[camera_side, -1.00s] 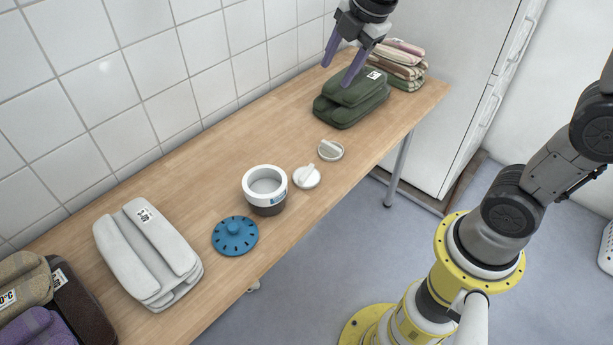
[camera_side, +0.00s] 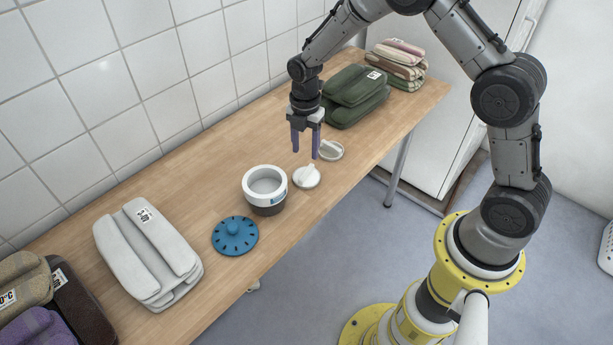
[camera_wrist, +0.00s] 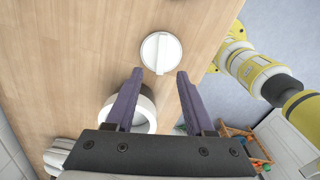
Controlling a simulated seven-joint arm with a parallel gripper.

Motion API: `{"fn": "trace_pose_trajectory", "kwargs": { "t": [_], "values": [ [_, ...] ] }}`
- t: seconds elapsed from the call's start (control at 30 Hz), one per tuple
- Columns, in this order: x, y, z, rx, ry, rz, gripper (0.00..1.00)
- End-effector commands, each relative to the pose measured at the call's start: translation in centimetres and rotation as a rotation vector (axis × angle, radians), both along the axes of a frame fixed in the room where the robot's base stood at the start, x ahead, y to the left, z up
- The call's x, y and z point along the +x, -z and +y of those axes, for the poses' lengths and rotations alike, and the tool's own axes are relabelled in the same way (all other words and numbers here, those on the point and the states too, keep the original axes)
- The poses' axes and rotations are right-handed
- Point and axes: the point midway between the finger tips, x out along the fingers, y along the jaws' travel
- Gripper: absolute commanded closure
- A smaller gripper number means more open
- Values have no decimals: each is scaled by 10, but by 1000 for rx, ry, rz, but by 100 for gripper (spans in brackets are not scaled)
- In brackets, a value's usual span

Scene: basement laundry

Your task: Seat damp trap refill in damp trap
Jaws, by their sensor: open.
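The damp trap (camera_side: 256,178), an open cup with a white rim and dark base, stands upright on the table; its inside looks empty. A white disc with a raised bar grip (camera_side: 306,178) lies just right of it. A second, greyer disc with a bar (camera_side: 330,151) lies farther back. I cannot tell for certain which is the refill. My gripper (camera_side: 305,154) points down, open and empty, above the discs. In the wrist view the white disc (camera_wrist: 160,52) lies just beyond my fingertips (camera_wrist: 160,73), and the trap (camera_wrist: 142,112) is partly hidden behind the left finger.
A blue slotted lid (camera_side: 235,236) lies front left of the trap. A stack of grey towels (camera_side: 150,255) is at left, green ones (camera_side: 350,95) and striped ones (camera_side: 398,65) at the back. The tiled wall borders the table; bare wood lies between wall and trap.

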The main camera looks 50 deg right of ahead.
Motion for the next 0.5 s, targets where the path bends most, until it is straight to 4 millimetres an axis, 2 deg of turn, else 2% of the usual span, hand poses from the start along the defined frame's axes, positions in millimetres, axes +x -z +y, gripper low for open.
{"fn": "trace_pose_trajectory", "kwargs": {
  "t": [0.1, 0.37, 0.5],
  "values": [
    [-1, 18, 0, 0, 0, 3, 46],
    [-1, 36, 0, 0, 0, 2, 46],
    [-4, 56, 1, 0, 0, 3, 46]
  ]
}}
